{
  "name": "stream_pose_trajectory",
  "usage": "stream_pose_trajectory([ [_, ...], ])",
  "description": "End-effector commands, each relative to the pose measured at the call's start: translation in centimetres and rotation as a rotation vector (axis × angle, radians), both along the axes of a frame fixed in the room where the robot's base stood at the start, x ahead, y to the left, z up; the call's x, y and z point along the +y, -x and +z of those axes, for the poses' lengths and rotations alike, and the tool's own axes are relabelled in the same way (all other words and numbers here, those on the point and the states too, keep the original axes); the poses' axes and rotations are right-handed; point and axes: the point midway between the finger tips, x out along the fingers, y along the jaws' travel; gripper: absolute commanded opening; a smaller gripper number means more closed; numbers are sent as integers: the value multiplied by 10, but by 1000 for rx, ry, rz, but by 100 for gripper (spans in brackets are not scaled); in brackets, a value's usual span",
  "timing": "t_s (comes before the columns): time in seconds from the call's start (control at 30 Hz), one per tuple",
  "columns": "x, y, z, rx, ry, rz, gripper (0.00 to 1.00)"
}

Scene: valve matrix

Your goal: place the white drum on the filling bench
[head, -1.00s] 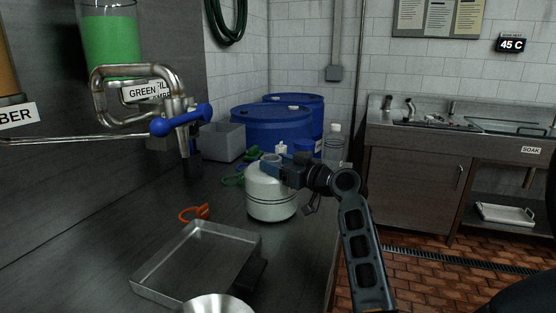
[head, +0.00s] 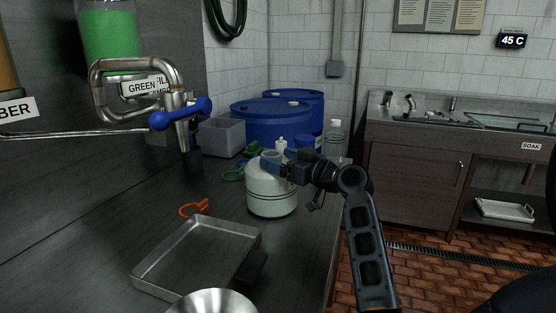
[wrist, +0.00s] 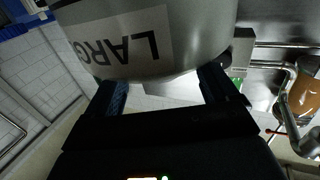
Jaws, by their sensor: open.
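The white drum (head: 271,193) stands upright on the dark bench top (head: 130,220), near its right edge, with a dark band around its lower part. My gripper (head: 272,167) is at the drum's top, reaching in from the right. In the wrist view, my gripper's two fingers (wrist: 162,92) are spread apart. A pale curved body with an upside-down label reading "LARG" (wrist: 128,38) fills the view just beyond them; it appears to be the drum. Whether the fingers touch it cannot be told.
A metal tray (head: 198,257), an orange ring-like item (head: 195,207) and a steel bowl (head: 213,302) are in front. Blue drums (head: 270,124), a grey bin (head: 222,137) and a clear bottle (head: 335,142) stand behind. A blue-handled tap (head: 181,115) overhangs the left side.

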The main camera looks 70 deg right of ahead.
Motion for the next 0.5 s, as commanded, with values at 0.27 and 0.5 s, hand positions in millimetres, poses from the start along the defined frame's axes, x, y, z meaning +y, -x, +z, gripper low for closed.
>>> stream_pose_trajectory([
  [0.27, 18, 56, -3, 0, 0, -2, 87],
  [0.5, 30, 91, -3, 1, 0, -1, 87],
])
